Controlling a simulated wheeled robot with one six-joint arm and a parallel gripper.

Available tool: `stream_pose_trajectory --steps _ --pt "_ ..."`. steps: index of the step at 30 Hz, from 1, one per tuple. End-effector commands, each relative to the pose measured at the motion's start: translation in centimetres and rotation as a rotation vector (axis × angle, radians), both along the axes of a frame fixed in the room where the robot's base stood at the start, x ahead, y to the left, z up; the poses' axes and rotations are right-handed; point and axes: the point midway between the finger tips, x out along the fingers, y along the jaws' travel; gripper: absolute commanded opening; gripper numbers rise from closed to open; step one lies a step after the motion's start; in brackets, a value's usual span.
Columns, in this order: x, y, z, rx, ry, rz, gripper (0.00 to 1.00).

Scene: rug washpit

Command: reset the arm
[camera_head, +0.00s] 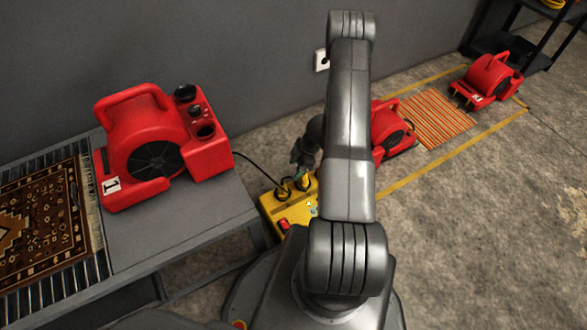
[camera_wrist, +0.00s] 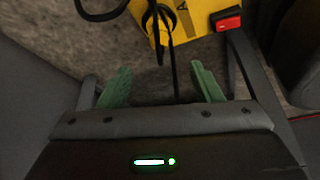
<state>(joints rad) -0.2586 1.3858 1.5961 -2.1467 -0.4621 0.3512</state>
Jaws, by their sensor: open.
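My arm (camera_head: 347,130) stands up in the middle of the head view and bends down on its far side, hiding part of the floor there. My gripper (camera_wrist: 162,86) is open in the wrist view, its two green fingers spread apart. A black cable (camera_wrist: 173,60) runs between the fingers in the picture; I cannot tell whether it touches them. A yellow power box (camera_head: 270,207) with a red switch and black plugs stands beside my arm. It also shows in the wrist view (camera_wrist: 187,25), past the fingertips.
A red blower marked 1 (camera_head: 150,150) sits on the grey table (camera_head: 180,220) at left, beside a patterned rug (camera_head: 45,225). Another red blower (camera_head: 388,130) is partly behind my arm. A third (camera_head: 490,80) stands beyond an orange striped mat (camera_head: 436,119). Floor at right is clear.

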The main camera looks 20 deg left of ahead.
Motion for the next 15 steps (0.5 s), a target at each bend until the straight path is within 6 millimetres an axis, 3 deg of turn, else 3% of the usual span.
stream_pose_trajectory --steps 9,15 --pt "-0.1 0.1 -0.3 0.000 0.000 0.001 0.59" --pt "-0.6 0.8 -2.6 0.000 0.003 0.002 0.59"
